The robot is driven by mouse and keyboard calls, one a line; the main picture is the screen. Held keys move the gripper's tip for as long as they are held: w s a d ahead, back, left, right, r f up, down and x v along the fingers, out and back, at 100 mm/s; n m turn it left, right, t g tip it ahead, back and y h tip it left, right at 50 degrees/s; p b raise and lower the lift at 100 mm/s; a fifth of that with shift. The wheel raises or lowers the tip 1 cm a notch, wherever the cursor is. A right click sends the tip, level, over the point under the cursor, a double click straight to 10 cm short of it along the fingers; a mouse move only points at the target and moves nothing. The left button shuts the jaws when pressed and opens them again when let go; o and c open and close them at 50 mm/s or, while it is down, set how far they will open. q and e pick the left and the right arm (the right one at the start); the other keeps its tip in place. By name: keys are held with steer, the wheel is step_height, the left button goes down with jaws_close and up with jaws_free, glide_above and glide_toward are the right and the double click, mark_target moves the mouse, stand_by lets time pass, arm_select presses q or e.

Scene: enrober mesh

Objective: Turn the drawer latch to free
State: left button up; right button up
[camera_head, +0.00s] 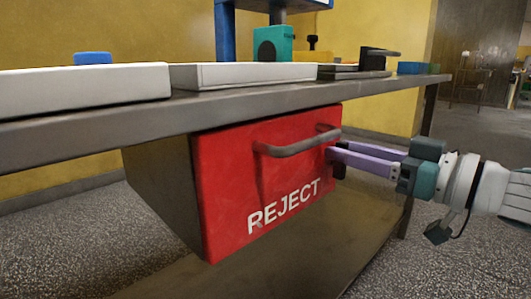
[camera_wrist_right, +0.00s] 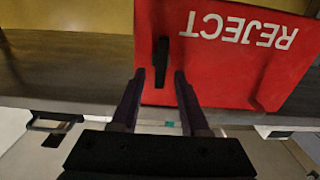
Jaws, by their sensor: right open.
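The red drawer front (camera_head: 228,160) reads REJECT and has a grey bar handle (camera_head: 297,143). It hangs under the table; the same red front shows upside down in the wrist view (camera_wrist_right: 225,75). The black drawer latch (camera_wrist_right: 162,62) is a narrow bar on the drawer's face, looking upright in the wrist view. My right gripper (camera_wrist_right: 160,74) is open, with its fingertips at either side of the latch; contact cannot be told. In the head view the right gripper (camera_head: 337,151) reaches the drawer's right edge, and its fingers mostly hide the latch. My left gripper is out of view.
The grey table edge (camera_head: 230,110) runs just above the drawer. White trays (camera_head: 244,74) and a black-handled item (camera_head: 372,60) stand on top. A lower shelf (camera_head: 290,265) lies beneath, and a table leg (camera_head: 427,110) stands at the right.

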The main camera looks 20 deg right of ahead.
jaws_close()
stand_by(0.4)
